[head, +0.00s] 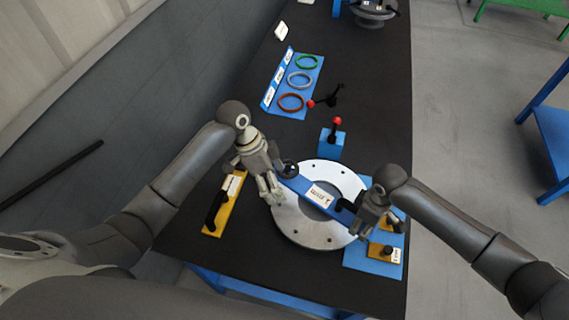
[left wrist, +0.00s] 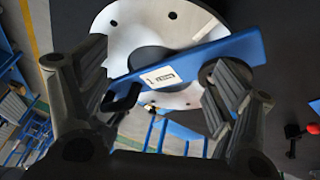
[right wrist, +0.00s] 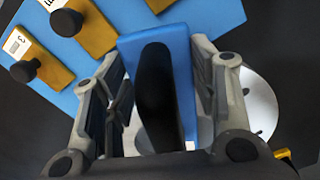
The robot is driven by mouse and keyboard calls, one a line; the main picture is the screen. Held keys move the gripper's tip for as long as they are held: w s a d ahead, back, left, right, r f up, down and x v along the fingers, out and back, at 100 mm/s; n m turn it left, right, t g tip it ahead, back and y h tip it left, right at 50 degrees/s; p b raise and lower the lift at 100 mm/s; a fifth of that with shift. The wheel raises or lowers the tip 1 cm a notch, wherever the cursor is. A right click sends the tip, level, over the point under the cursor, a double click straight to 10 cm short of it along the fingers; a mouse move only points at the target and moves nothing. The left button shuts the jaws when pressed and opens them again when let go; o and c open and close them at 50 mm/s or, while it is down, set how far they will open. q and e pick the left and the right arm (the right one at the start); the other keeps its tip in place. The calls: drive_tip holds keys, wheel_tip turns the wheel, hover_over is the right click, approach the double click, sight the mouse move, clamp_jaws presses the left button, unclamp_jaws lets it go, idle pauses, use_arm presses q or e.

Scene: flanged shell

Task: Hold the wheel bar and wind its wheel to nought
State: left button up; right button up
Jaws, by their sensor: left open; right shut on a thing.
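The wheel bar (head: 300,186) is blue with a white label and lies across the pale flanged ring (head: 292,232). Its dark round wheel (head: 290,168) is at its left end; it also shows in the left wrist view (left wrist: 228,76), close to one finger. My left gripper (head: 271,192) is open and points down over the ring's left edge, beside the wheel. My right gripper (head: 368,224) is shut on the bar's right end. In the right wrist view, the black handle (right wrist: 155,95) stands between its fingers. The wheel's reading cannot be made out.
A yellow bar with a black handle (head: 222,207) lies left of the ring. A blue plate (head: 358,262) with yellow knobbed pieces is at right. A blue block with a red-tipped lever (head: 333,140) and a blue rack of coloured rings (head: 298,80) stand behind. The black table's far part is mostly clear.

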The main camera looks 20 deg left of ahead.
use_arm(q)
drive_tip(key=t, duration=0.2)
approach(287, 168)
drive_tip(key=v, duration=0.3)
drive_tip(key=shift+y, duration=0.3)
drive_tip(key=x, duration=1.1)
drive_tip(key=shift+d, duration=0.25)
drive_tip(key=shift+c, duration=0.2)
drive_tip(key=c, duration=1)
